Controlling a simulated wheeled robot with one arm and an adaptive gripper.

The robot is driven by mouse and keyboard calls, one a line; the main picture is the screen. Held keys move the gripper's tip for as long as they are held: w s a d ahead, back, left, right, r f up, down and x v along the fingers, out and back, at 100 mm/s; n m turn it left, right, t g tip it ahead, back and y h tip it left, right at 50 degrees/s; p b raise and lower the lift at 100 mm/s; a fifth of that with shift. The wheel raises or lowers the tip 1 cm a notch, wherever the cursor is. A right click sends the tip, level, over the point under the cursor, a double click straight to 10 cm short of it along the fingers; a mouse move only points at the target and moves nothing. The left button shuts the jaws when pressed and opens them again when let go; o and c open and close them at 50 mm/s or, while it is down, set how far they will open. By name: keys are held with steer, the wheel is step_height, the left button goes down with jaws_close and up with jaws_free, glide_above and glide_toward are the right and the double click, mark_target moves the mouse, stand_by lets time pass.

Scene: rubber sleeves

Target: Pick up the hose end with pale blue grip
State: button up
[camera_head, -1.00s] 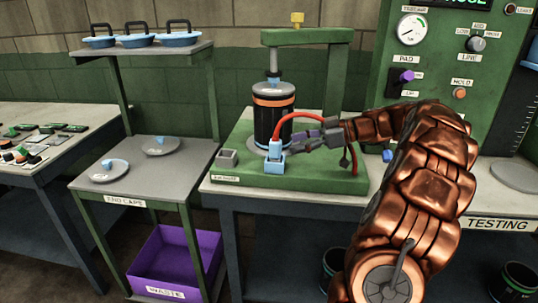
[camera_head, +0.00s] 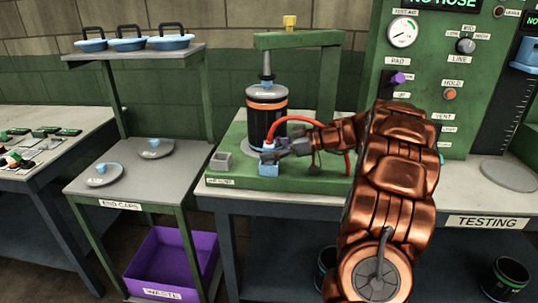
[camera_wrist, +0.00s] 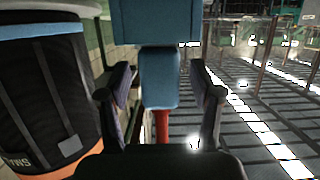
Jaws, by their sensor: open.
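The hose end with the pale blue grip (camera_head: 268,148) stands in a blue holder (camera_head: 268,169) on the green bench fixture. A red hose (camera_head: 277,129) runs from it. My gripper (camera_head: 279,149) is at the grip and hides part of it. In the wrist view, my gripper (camera_wrist: 162,78) is open. The pale blue grip (camera_wrist: 159,82) shows between its two fingers, with a visible gap on each side. The red hose (camera_wrist: 162,127) and the blue holder (camera_wrist: 157,22) also show there.
A black sleeve with an orange band (camera_head: 266,121) stands upright just behind the hose end. It is close to the left finger in the wrist view (camera_wrist: 52,95). A small grey block (camera_head: 220,161) sits left on the fixture. A gauge panel (camera_head: 450,125) stands at right.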

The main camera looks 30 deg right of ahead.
mark_target(269, 143)
jaws_close()
stand_by(0.6)
steer(key=shift+r, duration=0.1)
steer(key=shift+r, duration=0.65)
step_height(269, 143, up, 2)
steer(key=shift+r+b, duration=0.1)
steer(key=shift+b, duration=0.4)
steer(key=s+d+r+b, duration=0.1)
steer(key=s+d+b, duration=0.2)
steer(key=s, duration=1.2)
steer(key=shift+s+r, duration=0.15)
steer(key=shift+s, duration=0.2)
